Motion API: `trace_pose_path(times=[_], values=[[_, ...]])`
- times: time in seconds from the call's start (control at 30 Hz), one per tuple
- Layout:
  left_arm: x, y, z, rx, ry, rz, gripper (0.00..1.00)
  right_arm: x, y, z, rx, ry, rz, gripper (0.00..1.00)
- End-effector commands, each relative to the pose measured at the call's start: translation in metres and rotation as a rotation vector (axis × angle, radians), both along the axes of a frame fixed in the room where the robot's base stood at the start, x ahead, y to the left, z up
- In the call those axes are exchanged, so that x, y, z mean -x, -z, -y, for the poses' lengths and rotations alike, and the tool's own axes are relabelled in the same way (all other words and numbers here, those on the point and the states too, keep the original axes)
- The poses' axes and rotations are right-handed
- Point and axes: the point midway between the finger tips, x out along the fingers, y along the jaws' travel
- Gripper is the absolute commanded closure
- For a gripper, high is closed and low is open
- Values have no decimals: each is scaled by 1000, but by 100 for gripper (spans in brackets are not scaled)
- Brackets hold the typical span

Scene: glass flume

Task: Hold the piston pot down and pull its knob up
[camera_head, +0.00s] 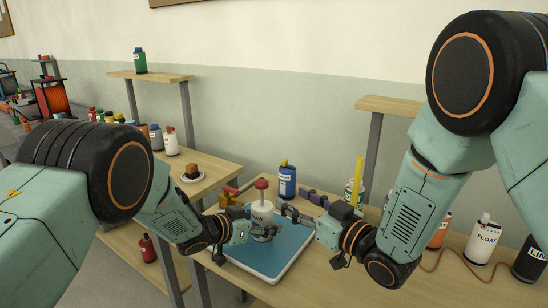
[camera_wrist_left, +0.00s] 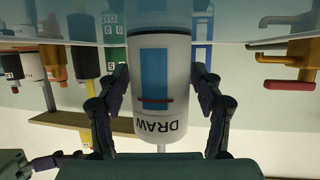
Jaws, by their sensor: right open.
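The piston pot (camera_head: 262,212) is a white cylinder standing upright on a blue mat (camera_head: 285,247), with a red knob (camera_head: 261,184) on top. In the left wrist view, which is upside down, the pot (camera_wrist_left: 165,85) shows a blue window, a red line and the word DRAW. A pale rod leaves its top; the knob is hidden there. My left gripper (camera_head: 250,231) has its fingers on both sides of the pot, seemingly closed against its wall. My right gripper (camera_head: 288,212) is open and empty, just right of the pot and below knob height.
A green-labelled container with a yellow stick (camera_head: 358,175) stands behind my right gripper. The front of the mat is clear.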

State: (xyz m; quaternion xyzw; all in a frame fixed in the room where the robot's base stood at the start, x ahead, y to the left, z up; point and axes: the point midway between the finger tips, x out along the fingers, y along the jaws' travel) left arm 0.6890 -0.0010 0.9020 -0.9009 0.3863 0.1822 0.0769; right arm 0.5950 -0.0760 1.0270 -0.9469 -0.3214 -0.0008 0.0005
Motion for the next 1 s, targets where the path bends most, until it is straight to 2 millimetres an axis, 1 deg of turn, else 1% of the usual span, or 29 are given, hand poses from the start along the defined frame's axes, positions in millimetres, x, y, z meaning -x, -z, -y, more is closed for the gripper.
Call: trace_pose_path(times=[0.03, 0.1, 0.4, 0.53, 0.67, 1.0], values=[[0, -1, 0, 1, 0, 1, 26, 0, 0, 0, 0, 0, 0, 46], [-1, -1, 0, 1, -1, 2, 21, 0, 0, 0, 0, 0, 0, 46], [-1, -2, -1, 2, -1, 4, 21, 0, 0, 0, 0, 0, 0, 46], [3, -5, -5, 2, -1, 4, 21, 0, 0, 0, 0, 0, 0, 46], [13, -11, -15, 2, -3, 2, 21, 0, 0, 0, 0, 0, 0, 46], [50, -34, -55, 3, -4, 2, 21, 0, 0, 0, 0, 0, 0, 46]])
